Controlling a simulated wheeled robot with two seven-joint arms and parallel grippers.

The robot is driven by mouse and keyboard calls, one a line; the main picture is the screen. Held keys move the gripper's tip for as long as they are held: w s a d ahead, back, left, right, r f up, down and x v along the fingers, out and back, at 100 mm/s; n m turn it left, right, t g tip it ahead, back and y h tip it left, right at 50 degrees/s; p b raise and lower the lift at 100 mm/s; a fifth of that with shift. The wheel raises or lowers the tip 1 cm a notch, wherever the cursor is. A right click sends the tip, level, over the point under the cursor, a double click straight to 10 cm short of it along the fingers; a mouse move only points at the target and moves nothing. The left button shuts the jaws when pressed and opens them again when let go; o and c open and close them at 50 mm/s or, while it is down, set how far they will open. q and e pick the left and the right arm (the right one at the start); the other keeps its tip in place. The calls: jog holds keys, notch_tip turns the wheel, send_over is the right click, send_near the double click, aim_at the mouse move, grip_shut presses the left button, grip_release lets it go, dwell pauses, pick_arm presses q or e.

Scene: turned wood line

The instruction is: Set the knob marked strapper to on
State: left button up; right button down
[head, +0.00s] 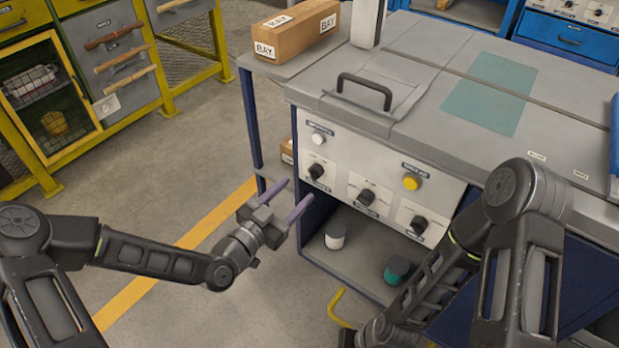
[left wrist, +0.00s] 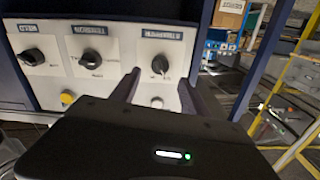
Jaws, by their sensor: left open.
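The sloping white control panel (head: 340,190) on the grey bench carries three black knobs: a left one (head: 316,171), a middle one (head: 366,196) and a right one (head: 418,224). My left gripper (head: 299,189) is open and empty, in front of the left end of the panel. In the left wrist view, one knob (left wrist: 160,65) shows just beyond and between the open fingers (left wrist: 159,80). The other two knobs show to its left. My right arm is at the lower right; its fingers are not visible.
A white button (head: 318,139) and a yellow button (head: 411,183) sit above the knobs. A handle (head: 364,90) rises from the bench top. The floor at left is clear.

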aim_at(311, 176)
pick_arm(q)
jog(key=b+x, duration=0.1)
jog(key=x, duration=0.5)
jog(key=shift+w+d, duration=0.25)
jog(key=shift+w, duration=0.05)
jog(key=shift+c, duration=0.4)
grip_shut()
